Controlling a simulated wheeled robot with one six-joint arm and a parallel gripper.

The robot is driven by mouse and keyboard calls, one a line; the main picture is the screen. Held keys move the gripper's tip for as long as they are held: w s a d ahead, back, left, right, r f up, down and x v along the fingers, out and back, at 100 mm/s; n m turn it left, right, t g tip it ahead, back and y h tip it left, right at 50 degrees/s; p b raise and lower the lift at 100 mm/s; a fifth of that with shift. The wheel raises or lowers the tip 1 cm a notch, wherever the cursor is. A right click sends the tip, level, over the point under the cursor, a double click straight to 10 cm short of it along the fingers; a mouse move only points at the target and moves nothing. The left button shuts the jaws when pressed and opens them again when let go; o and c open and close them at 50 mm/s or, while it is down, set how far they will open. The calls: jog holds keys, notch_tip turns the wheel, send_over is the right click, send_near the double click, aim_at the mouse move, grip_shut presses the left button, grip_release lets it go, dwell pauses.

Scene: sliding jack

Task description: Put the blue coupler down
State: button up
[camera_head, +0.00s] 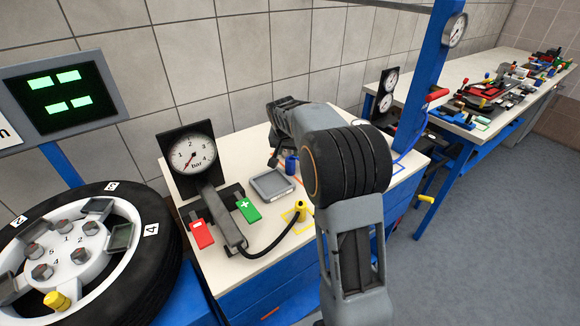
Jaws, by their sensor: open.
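The blue coupler (291,165) is a small upright blue cylinder on the white bench top (331,252), just behind a grey square tray. My gripper (279,160) is at the coupler, with one dark finger showing just to its left. The jaws are open. My arm comes in from the right and hides the area right of the coupler, so the other finger is not clearly seen. I cannot tell whether a finger touches the coupler.
A grey tray (271,185) lies in front of the coupler. A yellow coupler (300,209) with a black hose stands nearer. A pressure gauge (193,154), red pad (202,233) and green pad (248,209) are left. A wheel (130,262) stands further left.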

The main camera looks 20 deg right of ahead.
aim_at(290, 159)
jog(key=shift+p+x, duration=0.45)
jog(key=shift+x, duration=3.2)
jog(key=shift+s, duration=0.1)
jog(key=c, duration=0.7)
jog(key=shift+r, duration=0.1)
